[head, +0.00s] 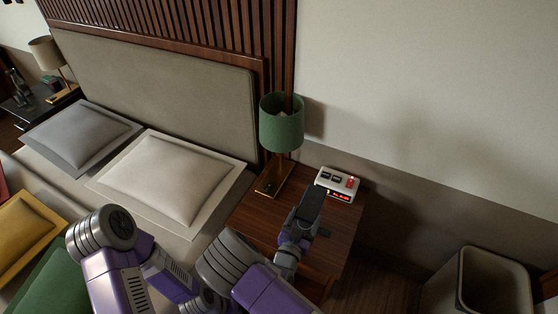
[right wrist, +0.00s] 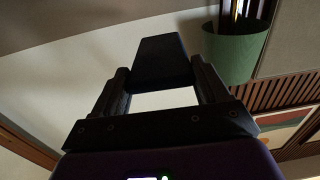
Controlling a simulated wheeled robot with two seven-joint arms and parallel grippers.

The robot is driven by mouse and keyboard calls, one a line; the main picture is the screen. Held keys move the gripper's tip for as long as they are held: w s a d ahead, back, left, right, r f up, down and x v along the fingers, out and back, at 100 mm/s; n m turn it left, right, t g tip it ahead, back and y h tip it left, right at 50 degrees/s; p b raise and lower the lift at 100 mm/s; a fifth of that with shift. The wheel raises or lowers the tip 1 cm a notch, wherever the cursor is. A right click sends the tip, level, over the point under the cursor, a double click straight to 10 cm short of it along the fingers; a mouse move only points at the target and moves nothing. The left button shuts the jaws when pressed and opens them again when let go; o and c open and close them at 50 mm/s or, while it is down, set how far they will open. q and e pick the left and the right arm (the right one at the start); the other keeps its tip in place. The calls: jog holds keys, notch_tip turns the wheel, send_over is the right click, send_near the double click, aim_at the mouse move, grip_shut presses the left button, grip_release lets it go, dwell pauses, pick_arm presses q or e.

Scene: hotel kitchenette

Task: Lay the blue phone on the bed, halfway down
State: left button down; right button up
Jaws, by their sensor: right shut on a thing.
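My right gripper (head: 297,228) is shut on the phone (head: 310,204), a flat slab that looks nearly black in this light. It holds the phone above the nightstand, beside the bed. In the right wrist view the phone (right wrist: 160,62) sits between the two fingers of the right gripper (right wrist: 163,78). The bed (head: 182,250) is on the left in the head view, with a cream pillow (head: 165,182) and a grey pillow (head: 83,135) at its headboard. My arms hide part of the bed. My left gripper cannot be made out.
The wooden nightstand (head: 245,216) carries a green-shaded lamp (head: 281,125), which is close behind the gripper, and a white clock (head: 337,184). A bin (head: 480,285) stands at lower right. A yellow cushion (head: 28,228) and green fabric (head: 55,285) are on the bed.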

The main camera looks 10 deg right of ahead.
jog(key=d+r+n+y+p, duration=0.1)
jog(key=r, duration=0.1)
jog(key=d+r+n+t+y+p, duration=0.1)
jog(key=r+y, duration=0.1)
jog(key=r, duration=0.1)
jog(key=r+t+y+p, duration=0.1)
jog(key=r, duration=0.2)
jog(key=shift+s+d+r+n, duration=0.25)
jog(key=shift+s+d+n, duration=0.05)
jog(key=shift+d+n, duration=0.1)
jog(key=shift+w+n+y, duration=0.35)
jog(key=shift+n+y, duration=0.05)
jog(key=shift+y, duration=0.5)
jog(key=shift+w+n+t+y, duration=0.25)
jog(key=shift+n+t+y, duration=0.15)
jog(key=shift+n+y, duration=0.45)
jog(key=shift+a+n+y, duration=0.15)
jog(key=shift+n+y, duration=0.3)
jog(key=shift+y, duration=0.6)
